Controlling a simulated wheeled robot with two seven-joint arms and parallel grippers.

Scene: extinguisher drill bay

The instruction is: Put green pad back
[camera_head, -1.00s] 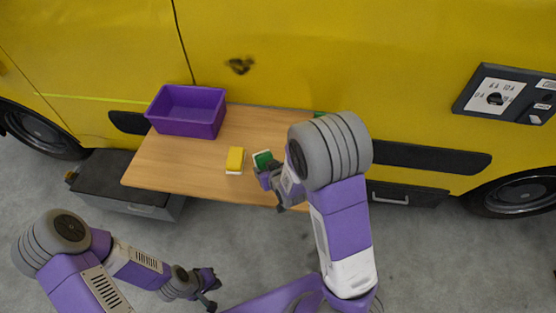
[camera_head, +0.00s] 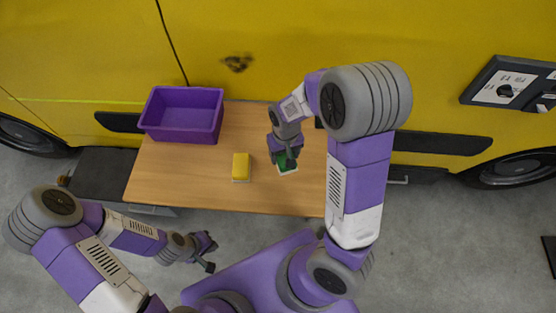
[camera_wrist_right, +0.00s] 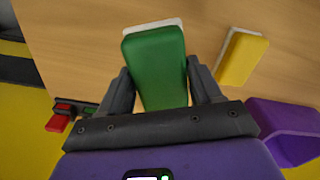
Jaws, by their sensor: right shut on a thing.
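The green pad (camera_wrist_right: 157,65), with a white layer along one edge, sits between the fingers of my right gripper (camera_wrist_right: 160,88), which is shut on it. In the head view my right gripper (camera_head: 284,152) points down at the right part of the wooden table, and the green pad (camera_head: 287,163) shows beneath it. I cannot tell whether the pad touches the table. My left gripper (camera_head: 208,252) is empty, fingers apart, over the floor in front of the table.
The yellow pad (camera_head: 241,166) with a white base lies mid-table (camera_head: 190,185). A purple bin (camera_head: 182,114) stands at the back left. Red blocks (camera_wrist_right: 60,115) and a dark-green item show at the left of the wrist view. A yellow vehicle (camera_head: 300,40) stands behind the table.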

